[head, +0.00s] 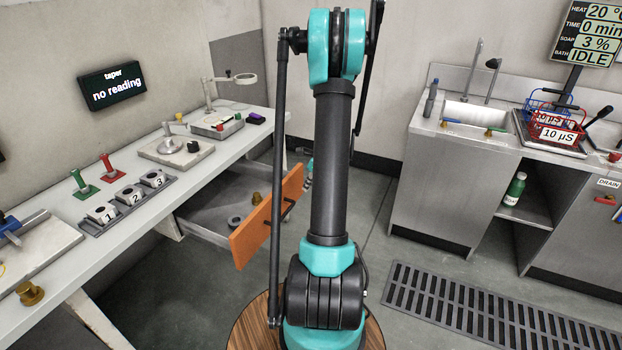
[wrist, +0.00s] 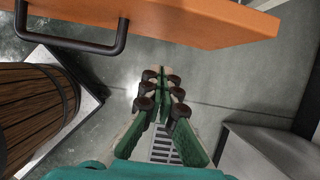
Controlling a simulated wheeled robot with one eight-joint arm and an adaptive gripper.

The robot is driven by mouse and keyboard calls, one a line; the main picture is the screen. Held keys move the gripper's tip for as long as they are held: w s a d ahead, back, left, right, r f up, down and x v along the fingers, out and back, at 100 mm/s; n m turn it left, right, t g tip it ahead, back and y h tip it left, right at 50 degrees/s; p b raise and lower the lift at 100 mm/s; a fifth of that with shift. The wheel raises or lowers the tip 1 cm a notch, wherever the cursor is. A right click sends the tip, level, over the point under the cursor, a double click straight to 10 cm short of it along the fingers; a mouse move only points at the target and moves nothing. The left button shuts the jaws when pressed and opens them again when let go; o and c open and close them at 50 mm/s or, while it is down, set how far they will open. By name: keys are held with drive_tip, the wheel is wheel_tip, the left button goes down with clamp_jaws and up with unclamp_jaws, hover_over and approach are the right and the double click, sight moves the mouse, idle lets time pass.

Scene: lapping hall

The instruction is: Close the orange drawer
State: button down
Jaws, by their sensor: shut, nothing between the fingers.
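The orange drawer (head: 268,216) is pulled out from under the long bench at the left. Its grey tray (head: 205,205) is exposed, with a few small parts inside. Its orange front (wrist: 200,22) and dark bar handle (wrist: 75,42) cross the top of the wrist view. My gripper (wrist: 156,76) is shut and empty, below the orange front in the wrist picture and apart from the handle. In the head view only a bit of my gripper (head: 309,171) shows beside the drawer front's right end; my arm hides the rest.
The bench (head: 150,215) carries numbered blocks (head: 128,198), red and green stands and a lamp. A sink cabinet (head: 440,190) stands at the right. A floor grate (head: 490,315) lies in front of it. The floor between bench and cabinet looks clear.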

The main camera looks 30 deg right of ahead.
sight(296, 185)
drive_tip(key=shift+w+a+f, duration=0.25)
drive_tip(key=shift+w+a, duration=0.25)
drive_tip(key=shift+w, duration=0.1)
drive_tip(key=shift+w+a+f, duration=0.3)
drive_tip(key=shift+w+a, duration=0.15)
drive_tip(key=shift+w, duration=0.2)
drive_tip(key=shift+w+a+f, duration=0.25)
drive_tip(key=shift+w+a, duration=0.25)
drive_tip(key=shift+w, duration=0.1)
drive_tip(key=w+a, duration=1.7)
drive_tip(key=w, duration=0.4)
drive_tip(key=shift+w, duration=0.35)
drive_tip(key=shift+r, duration=0.1)
